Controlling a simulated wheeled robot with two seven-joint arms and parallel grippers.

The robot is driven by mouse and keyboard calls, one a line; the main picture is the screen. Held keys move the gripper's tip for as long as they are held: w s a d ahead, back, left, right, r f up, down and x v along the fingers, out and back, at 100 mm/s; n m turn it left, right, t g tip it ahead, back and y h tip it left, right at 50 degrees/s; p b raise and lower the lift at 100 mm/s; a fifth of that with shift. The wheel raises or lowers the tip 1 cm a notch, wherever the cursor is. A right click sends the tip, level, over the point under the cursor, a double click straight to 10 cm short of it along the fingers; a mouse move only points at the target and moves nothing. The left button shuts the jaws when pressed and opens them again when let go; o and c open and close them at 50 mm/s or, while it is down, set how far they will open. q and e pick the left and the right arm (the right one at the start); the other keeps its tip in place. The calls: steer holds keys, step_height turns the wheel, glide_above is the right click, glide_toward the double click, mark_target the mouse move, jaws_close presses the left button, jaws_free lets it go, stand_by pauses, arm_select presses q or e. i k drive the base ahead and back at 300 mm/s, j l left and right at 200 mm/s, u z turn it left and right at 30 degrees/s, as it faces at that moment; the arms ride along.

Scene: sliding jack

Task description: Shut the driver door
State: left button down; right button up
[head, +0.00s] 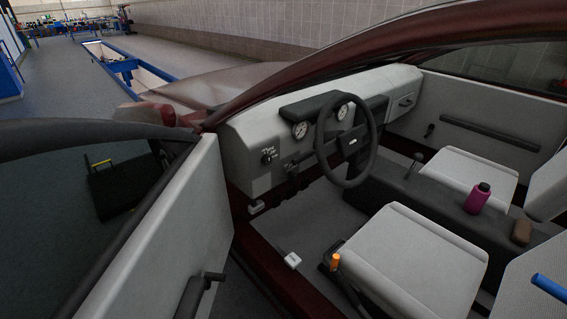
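The driver door (165,235) stands open at the left in the head view, swung out from the red car body. Its pale inner panel faces the cabin, with a dark pull handle (197,290) low on it. A dark window frame (80,135) curves above the panel. The door opening beside the driver seat (410,260) is wide, and the dark red sill (285,270) shows between door and seat. Neither of my grippers is in view.
A steering wheel (347,140) and dashboard fill the cabin's front. A pink bottle (477,198) stands on the centre console. A black item with a yellow handle (115,185) lies on the floor beyond the door. A blue-edged pit or frame (120,65) is farther back.

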mark_target(151, 267)
steer(key=u, duration=1.8)
steer(key=k+j+u, duration=0.1)
steer(key=j, duration=0.7)
steer(key=k+j+u, duration=0.1)
steer(key=j, duration=0.65)
steer(key=k+j+u, duration=0.1)
steer(key=j, duration=0.7)
